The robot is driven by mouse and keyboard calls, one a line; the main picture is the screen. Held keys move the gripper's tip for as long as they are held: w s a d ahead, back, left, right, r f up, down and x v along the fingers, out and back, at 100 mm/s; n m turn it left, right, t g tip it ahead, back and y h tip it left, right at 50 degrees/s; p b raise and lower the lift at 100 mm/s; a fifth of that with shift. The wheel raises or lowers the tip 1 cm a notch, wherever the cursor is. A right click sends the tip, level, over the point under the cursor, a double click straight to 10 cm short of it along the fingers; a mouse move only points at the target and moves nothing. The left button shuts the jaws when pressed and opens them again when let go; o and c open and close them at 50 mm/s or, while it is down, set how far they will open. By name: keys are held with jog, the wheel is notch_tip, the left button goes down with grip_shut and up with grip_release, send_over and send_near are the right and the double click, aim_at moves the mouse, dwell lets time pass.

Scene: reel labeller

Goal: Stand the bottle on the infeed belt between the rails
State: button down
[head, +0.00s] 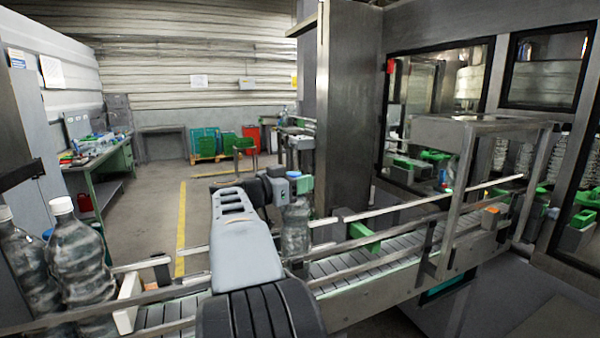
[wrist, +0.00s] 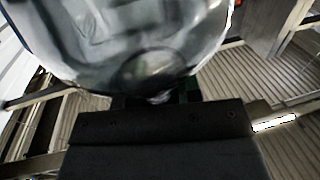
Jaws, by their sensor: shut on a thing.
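A clear bottle with a blue cap (head: 296,228) is upright in the head view, just beyond my forearm. My gripper (head: 298,188) is shut on its upper part, near the cap. The slatted infeed belt (head: 360,268) runs below, with metal rails (head: 385,238) along both sides. The bottle appears to be over the belt between the rails, but my arm and the near rail hide its base, so I cannot tell if it touches. In the wrist view the bottle (wrist: 130,40) fills the upper part above the dark gripper body, with belt slats (wrist: 225,78) around it.
Two large clear bottles with white caps (head: 78,255) stand at the left front. A green block (head: 364,237) sits at the rail right of the held bottle. A metal frame (head: 455,190) spans the belt farther right, beside the machine's glass windows.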

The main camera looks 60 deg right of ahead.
jog(key=shift+f, duration=0.85)
jog(key=c, duration=0.8)
grip_release()
jog(key=shift+f, duration=0.1)
jog(key=shift+r, duration=0.25)
jog(key=b+v, duration=0.2)
jog(key=v, duration=1)
jog(key=shift+s, duration=0.1)
